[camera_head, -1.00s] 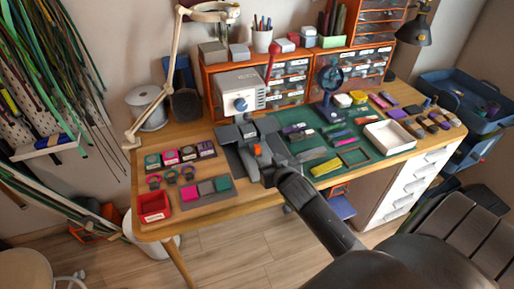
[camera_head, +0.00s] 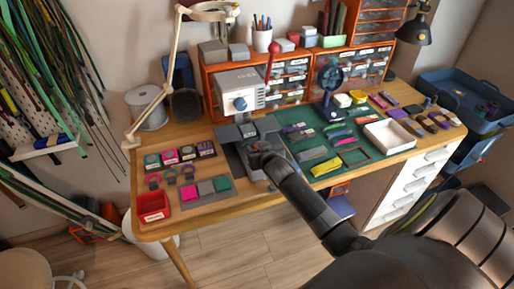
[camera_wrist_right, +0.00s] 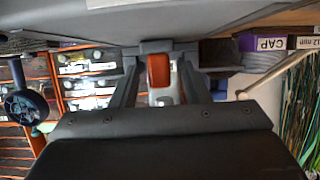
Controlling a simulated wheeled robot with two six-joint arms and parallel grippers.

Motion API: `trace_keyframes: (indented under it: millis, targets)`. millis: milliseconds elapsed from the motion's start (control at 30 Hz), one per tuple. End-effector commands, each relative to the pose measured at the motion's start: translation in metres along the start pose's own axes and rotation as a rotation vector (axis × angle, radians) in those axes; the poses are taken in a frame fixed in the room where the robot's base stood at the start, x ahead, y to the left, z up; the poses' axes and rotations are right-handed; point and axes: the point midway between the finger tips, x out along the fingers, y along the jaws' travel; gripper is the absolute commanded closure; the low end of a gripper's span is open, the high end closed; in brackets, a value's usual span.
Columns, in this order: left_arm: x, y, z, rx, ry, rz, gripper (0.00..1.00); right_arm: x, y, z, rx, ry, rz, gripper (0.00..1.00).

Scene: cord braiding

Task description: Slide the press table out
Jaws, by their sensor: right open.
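The press (camera_head: 240,90) is a pale grey box with a blue knob, at the back middle of the bench. The grey press table (camera_head: 238,131) lies low in front of it, partly hidden by my right gripper. My right gripper (camera_head: 246,138) is over the front of the press table. In the right wrist view its two fingers (camera_wrist_right: 160,85) are apart, with an orange-and-grey piece (camera_wrist_right: 159,72) showing between them. I cannot tell whether the fingers touch it. My left gripper is in neither view.
A green mat (camera_head: 318,150) with tools and a white tray (camera_head: 390,137) lie to the right. Orange drawer units (camera_head: 290,85) stand behind. The bench's front strip is clear.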

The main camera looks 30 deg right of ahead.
Motion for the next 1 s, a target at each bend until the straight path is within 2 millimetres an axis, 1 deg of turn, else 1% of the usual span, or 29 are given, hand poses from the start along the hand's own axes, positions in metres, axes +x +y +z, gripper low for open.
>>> trace_keyframes:
  millis: [200, 500, 567, 833, 1000]
  targets:
    - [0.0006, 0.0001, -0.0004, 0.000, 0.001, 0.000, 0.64, 0.0092, 0.0001, -0.0002, 0.000, 0.000, 0.000, 0.58]
    - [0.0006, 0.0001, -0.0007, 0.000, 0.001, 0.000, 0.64, 0.0100, 0.0001, -0.0002, 0.000, 0.000, 0.000, 0.58]
    - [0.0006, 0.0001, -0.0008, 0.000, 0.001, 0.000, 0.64, 0.0099, 0.0001, -0.0002, 0.000, 0.000, 0.000, 0.65]
    - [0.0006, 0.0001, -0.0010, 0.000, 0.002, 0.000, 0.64, 0.0098, 0.0000, -0.0001, 0.000, 0.000, 0.000, 1.00]
    - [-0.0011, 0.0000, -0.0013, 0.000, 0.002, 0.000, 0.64, 0.0078, 0.0000, 0.0004, 0.000, -0.001, 0.000, 1.00]
